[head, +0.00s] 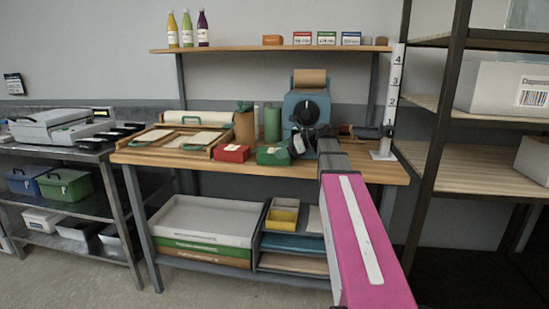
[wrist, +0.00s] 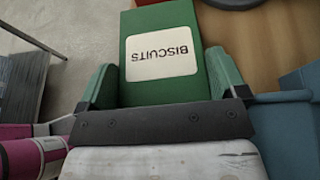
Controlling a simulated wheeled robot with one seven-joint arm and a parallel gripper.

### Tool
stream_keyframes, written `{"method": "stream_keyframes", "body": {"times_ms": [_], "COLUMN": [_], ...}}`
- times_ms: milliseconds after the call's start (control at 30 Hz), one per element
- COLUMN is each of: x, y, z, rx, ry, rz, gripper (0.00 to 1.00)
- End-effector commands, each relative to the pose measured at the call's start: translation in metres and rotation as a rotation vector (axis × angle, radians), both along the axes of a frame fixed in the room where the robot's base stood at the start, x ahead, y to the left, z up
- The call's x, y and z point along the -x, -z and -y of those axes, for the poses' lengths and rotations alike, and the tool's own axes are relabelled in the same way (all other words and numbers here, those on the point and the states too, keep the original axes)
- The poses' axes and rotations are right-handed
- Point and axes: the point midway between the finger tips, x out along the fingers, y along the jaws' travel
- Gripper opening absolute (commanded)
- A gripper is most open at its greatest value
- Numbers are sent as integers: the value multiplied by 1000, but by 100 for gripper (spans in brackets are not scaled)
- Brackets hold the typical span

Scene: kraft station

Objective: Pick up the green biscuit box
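The green biscuit box (head: 272,156) lies on the wooden workbench near its front edge, right of a red box. In the wrist view the biscuit box (wrist: 160,85) fills the middle, its white "BISCUITS" label upside down to me. My gripper (wrist: 162,85) has its two green fingers spread wide, one along each side of the box. No clear gap shows at either side, and I cannot tell whether they press on it. In the head view my gripper (head: 298,145) is at the box's right end. The near end of the box is hidden behind the gripper's dark bar.
The red box (head: 232,153) is close left of the biscuit box. A blue machine (head: 306,108) stands close behind my gripper. A brown cylinder (head: 245,129) and green cylinders (head: 272,123) stand behind the boxes. A wooden tray (head: 180,138) takes the bench's left. A shelf (head: 270,49) hangs above.

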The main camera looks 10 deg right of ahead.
Motion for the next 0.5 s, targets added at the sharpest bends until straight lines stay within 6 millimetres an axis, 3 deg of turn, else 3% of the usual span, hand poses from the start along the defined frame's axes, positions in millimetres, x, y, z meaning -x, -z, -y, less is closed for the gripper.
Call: {"method": "stream_keyframes", "body": {"times_ms": [33,100,500], "x": [0,0,0], "y": [0,0,-10], "z": [0,0,0], "rx": [0,0,-1], "ry": [0,0,1], "rz": [0,0,2], "gripper": [74,60,60]}}
